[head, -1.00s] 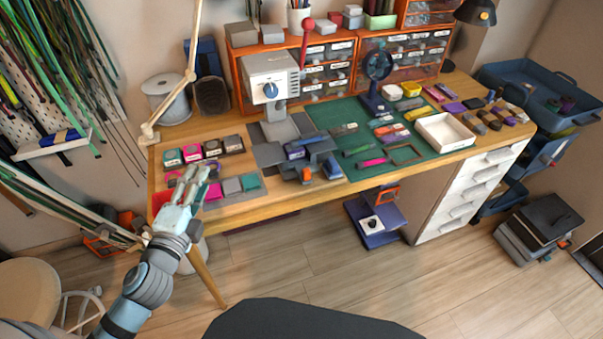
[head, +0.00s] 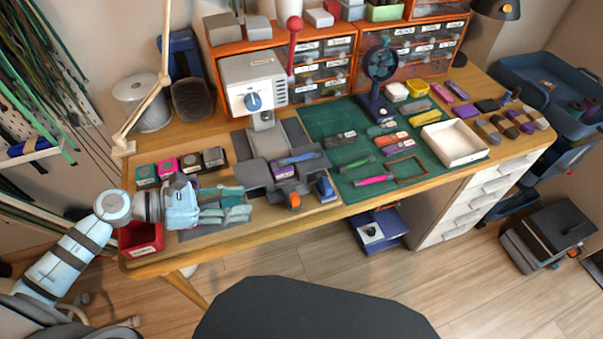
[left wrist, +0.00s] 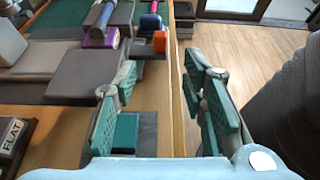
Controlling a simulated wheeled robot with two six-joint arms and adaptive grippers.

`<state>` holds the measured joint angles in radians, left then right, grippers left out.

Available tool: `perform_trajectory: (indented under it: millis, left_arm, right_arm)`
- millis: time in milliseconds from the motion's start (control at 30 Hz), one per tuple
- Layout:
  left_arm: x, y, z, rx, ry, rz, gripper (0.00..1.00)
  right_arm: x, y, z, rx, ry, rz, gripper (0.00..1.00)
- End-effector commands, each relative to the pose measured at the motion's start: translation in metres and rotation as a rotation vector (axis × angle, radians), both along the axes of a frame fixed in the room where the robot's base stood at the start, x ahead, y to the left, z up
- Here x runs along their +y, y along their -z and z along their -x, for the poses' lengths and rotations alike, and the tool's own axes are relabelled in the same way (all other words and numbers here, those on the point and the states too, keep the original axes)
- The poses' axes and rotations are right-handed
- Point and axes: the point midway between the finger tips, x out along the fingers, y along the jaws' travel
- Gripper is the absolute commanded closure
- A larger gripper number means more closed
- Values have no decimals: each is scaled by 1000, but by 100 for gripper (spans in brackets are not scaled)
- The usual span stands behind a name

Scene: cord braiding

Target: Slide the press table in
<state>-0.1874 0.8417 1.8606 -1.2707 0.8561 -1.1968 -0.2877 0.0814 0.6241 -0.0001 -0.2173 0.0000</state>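The heat press (head: 253,84) is a white box with a blue dial and a red-knobbed lever, at the back of the desk. Below and in front of it are grey slabs; the front slab (head: 253,175), which looks like the press table, sticks out toward the front edge. A grey slab (left wrist: 88,73) also shows ahead of the fingers in the left wrist view. My left gripper (head: 246,204) is open and empty, pointing right, left of and in front of that slab. Its teal fingers show wide apart in the left wrist view (left wrist: 165,98). My right gripper is out of view.
Stamp blocks (head: 180,164) stand behind my left gripper, and a red bin (head: 140,238) hangs at the desk's left end. A purple-blue tool and an orange-tipped item (head: 293,200) sit just right of the front slab. A green mat (head: 345,155) lies further right.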

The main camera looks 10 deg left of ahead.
Motion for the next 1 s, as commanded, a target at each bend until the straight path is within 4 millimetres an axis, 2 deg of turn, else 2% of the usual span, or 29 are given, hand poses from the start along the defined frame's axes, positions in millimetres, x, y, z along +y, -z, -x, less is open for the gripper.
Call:
perform_trajectory:
  millis: [133, 233, 433, 700, 833, 1000]
  left_arm:
    - [-1, 3, 0, -2, 14, -15, 62]
    - [-10, 7, -5, -3, 14, -13, 62]
    - [-46, 23, -27, -3, 13, -6, 62]
    - [-95, 49, -58, 2, 12, -9, 62]
    - [-108, 56, -67, 0, 11, -12, 62]
    - [-113, 58, -69, 2, 12, -14, 62]
  right_arm:
    - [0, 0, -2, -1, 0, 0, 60]
    - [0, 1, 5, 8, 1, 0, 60]
    - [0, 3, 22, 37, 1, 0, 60]
    - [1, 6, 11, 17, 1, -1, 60]
    - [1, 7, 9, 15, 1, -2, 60]
    - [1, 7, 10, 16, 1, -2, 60]
